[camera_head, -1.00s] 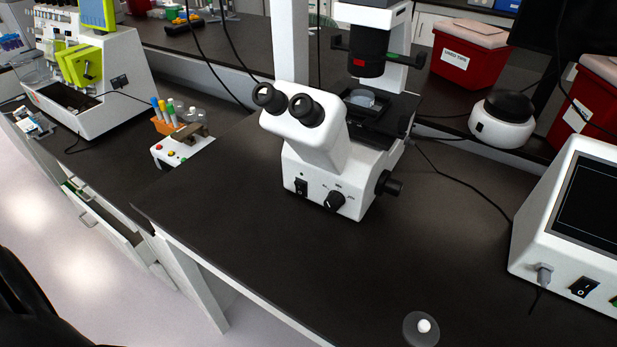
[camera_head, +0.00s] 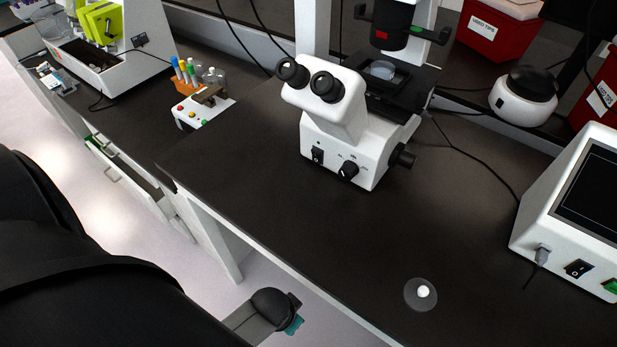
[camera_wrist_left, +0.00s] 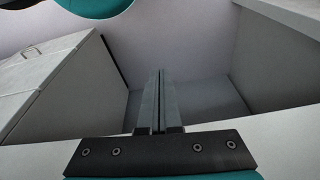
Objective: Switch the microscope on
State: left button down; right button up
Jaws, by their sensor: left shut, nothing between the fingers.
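The white microscope (camera_head: 382,155) stands on the dark bench, with black eyepieces toward me. A black rocker switch (camera_head: 317,155) is on its front face, left of a black round knob (camera_head: 348,170). I cannot tell the switch's position. A small clear dish (camera_head: 383,69) is on the microscope stage. My left arm comes in from the left in the head view, below and in front of the bench edge, well apart from the microscope. My left gripper (camera_wrist_left: 160,76) is shut and empty in the left wrist view, with pale cabinet sides and floor beyond it. My right gripper is not in view.
The bench (camera_head: 310,220) is clear in front of the microscope. A clear disc with a white knob (camera_head: 423,291) lies near the front edge. A white device with a screen (camera_head: 560,235) stands at right. An open drawer (camera_head: 125,175) juts out at left.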

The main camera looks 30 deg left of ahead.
pick_arm(q)
notch_tip(320, 180, up, 24)
jog(key=w+t+p, duration=0.1)
jog(key=w+p, duration=0.1)
jog(key=p, duration=0.1)
jog(key=w+a+m+t+y, duration=0.1)
jog(key=w+a+m+t, duration=0.1)
jog(key=m, duration=0.3)
jog(key=w+a+m+t+y, duration=0.1)
jog(key=w+a+m+t, duration=0.1)
jog(key=a+m, duration=0.3)
jog(key=w+a+r+m+t+y, duration=0.1)
jog(key=w+a+m, duration=0.2)
jog(key=m, duration=0.3)
jog(key=shift+w+a+m+t, duration=0.15)
jog(key=shift+a+m+t, duration=0.25)
jog(key=shift+a, duration=0.35)
jog(key=w+m+t+h, duration=0.1)
jog(key=m, duration=0.5)
jog(key=w+r+m+t+h, duration=0.1)
jog(key=m, duration=0.5)
jog(key=w+m+t+h, duration=0.1)
jog(key=m, duration=0.5)
jog(key=shift+w+a+r+h, duration=0.15)
jog(key=shift+a+r+h, duration=0.1)
jog(key=shift+h, duration=0.15)
